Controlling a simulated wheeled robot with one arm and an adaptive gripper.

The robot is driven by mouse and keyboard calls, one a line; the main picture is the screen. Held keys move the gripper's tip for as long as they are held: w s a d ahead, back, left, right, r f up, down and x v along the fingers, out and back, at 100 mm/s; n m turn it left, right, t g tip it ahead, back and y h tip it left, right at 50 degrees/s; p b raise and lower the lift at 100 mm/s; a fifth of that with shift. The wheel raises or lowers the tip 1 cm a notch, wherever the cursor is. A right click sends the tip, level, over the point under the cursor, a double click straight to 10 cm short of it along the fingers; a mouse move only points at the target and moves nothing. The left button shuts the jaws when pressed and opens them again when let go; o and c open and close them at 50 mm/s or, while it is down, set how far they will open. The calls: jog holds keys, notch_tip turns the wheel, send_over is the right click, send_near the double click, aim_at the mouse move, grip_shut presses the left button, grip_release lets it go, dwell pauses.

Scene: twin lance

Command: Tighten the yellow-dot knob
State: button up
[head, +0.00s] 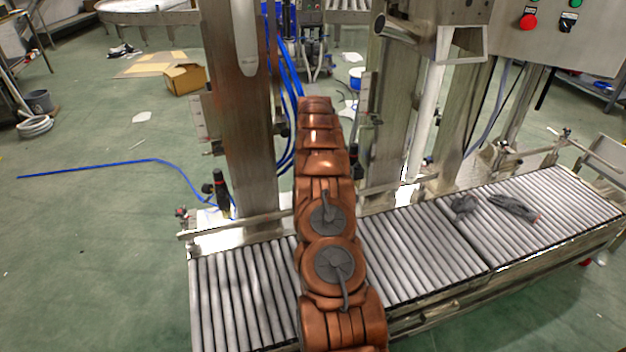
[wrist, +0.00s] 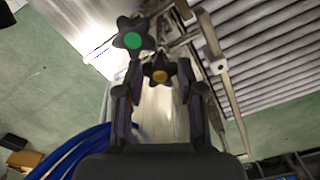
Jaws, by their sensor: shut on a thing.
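The yellow-dot knob (wrist: 160,76) is a dark star-shaped knob with a yellow centre, in the middle of the wrist view. My gripper (wrist: 160,65) has one finger on each side of it and is shut on it. The fingertips reach to about the knob's far lobes. A second dark star knob with a green dot (wrist: 133,41) sits just above and left of it in the wrist view, close to my left-hand fingertip. In the head view my copper-coloured arm stretches away from me and hides my gripper and the held knob.
A roller conveyor (head: 400,255) runs across the front in the head view, with dark gloves (head: 512,207) lying on it. Steel posts (head: 245,130) stand on both sides of my arm. Blue hoses (wrist: 75,150) lie at lower left in the wrist view. Metal brackets (wrist: 222,70) are close on the right.

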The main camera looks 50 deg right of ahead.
jog(key=shift+m, duration=0.3)
jog(key=o, duration=1.2)
jog(key=shift+c, duration=0.2)
notch_tip(320, 180, up, 12)
